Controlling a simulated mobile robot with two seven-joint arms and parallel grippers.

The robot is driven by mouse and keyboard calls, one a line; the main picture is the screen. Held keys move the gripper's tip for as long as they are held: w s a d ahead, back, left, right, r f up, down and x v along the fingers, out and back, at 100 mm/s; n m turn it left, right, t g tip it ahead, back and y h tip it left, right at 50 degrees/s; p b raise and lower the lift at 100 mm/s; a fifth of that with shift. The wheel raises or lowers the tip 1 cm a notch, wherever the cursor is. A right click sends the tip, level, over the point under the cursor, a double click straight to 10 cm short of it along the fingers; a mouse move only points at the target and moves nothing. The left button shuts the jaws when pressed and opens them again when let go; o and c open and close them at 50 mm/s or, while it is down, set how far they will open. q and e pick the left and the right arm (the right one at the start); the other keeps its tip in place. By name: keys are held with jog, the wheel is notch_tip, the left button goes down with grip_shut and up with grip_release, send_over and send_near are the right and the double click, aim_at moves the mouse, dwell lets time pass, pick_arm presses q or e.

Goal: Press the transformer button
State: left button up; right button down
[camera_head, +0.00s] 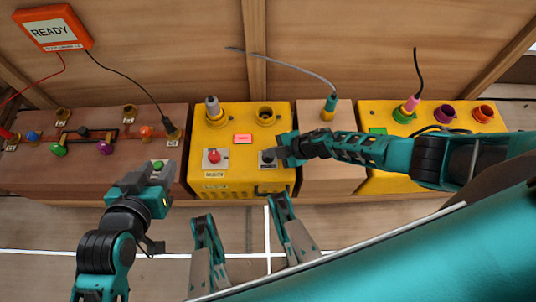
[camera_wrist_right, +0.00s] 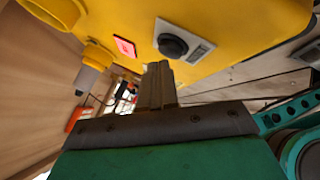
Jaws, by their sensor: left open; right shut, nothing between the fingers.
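A yellow box (camera_head: 205,185) stands in the middle of the head view. It carries a red button (camera_head: 214,157) on a pale plate and a black round button (camera_head: 267,156) on a grey plate. I cannot read which one is labelled transformer. The black button also shows in the right wrist view (camera_wrist_right: 172,45). My right gripper (camera_head: 281,154) is shut and empty, its tips close beside the black button; contact cannot be told. Its closed fingers show in the right wrist view (camera_wrist_right: 157,80). My left gripper (camera_head: 147,187) is open over the front of the brown board, near a green button (camera_head: 158,166).
The brown board (camera_head: 50,174) at left carries coloured knobs and wires. A sign reading READY (camera_head: 50,31) hangs at upper left. The box's top holds a grey plug (camera_head: 213,109) and an open socket (camera_head: 266,115). A second yellow box (camera_head: 375,184) with coloured sockets stands at right.

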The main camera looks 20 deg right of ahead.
jog(key=shift+f, duration=0.5)
dwell(0.6)
jog(key=shift+r, duration=0.15)
jog(key=shift+r+p, duration=0.7)
jog(key=shift+p, duration=0.15)
notch_tip(320, 180, up, 5)
jog(key=p, duration=0.5)
jog(key=shift+r, duration=0.1)
